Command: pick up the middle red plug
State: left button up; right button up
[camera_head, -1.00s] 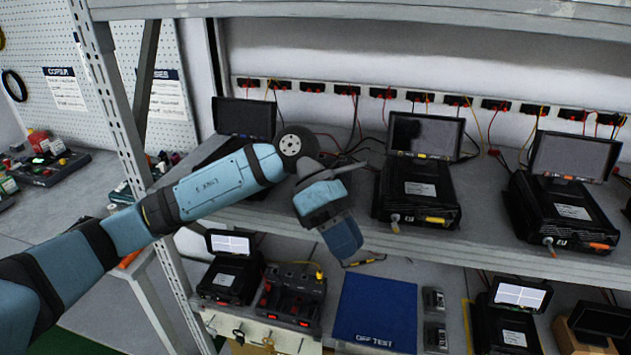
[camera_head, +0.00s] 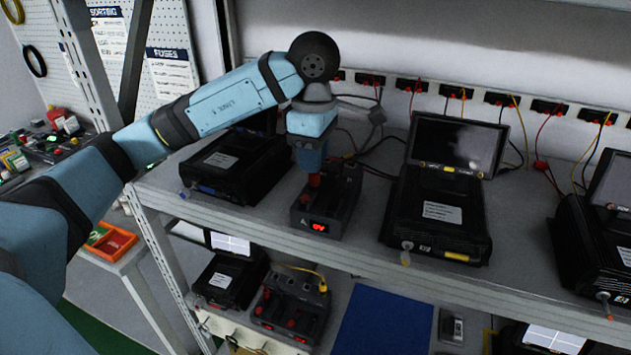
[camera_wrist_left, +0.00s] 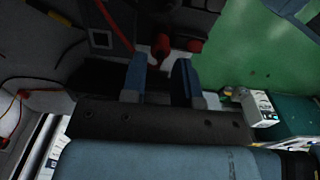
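On the upper shelf, a black unit (camera_head: 323,205) with a lit red display stands between two black screen devices. A red plug (camera_head: 314,180) rises from its top, directly below my left gripper (camera_head: 312,166), which points down. In the left wrist view, the fingers of my left gripper (camera_wrist_left: 159,75) are apart. A red plug (camera_wrist_left: 160,46) shows just beyond and between the fingertips, with its near end about level with them. A second red plug (camera_wrist_left: 194,46) shows to the right. I cannot tell which plug is the middle one. My right gripper is out of view.
A black screen device (camera_head: 435,215) stands close to the right of the unit, and another (camera_head: 235,165) to the left. Loose cables (camera_head: 375,140) lie behind. Another dark unit with red plugs (camera_head: 290,305) stands on the lower shelf beside a blue mat (camera_head: 385,325).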

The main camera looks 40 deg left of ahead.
pick_arm(q)
notch_tip(320, 180, down, 4)
jog(key=shift+f+p, duration=0.1)
jog(key=shift+p, duration=0.2)
jog(key=c, duration=0.4)
notch_tip(320, 180, up, 9)
jog(key=shift+r, duration=0.55)
dwell(0.4)
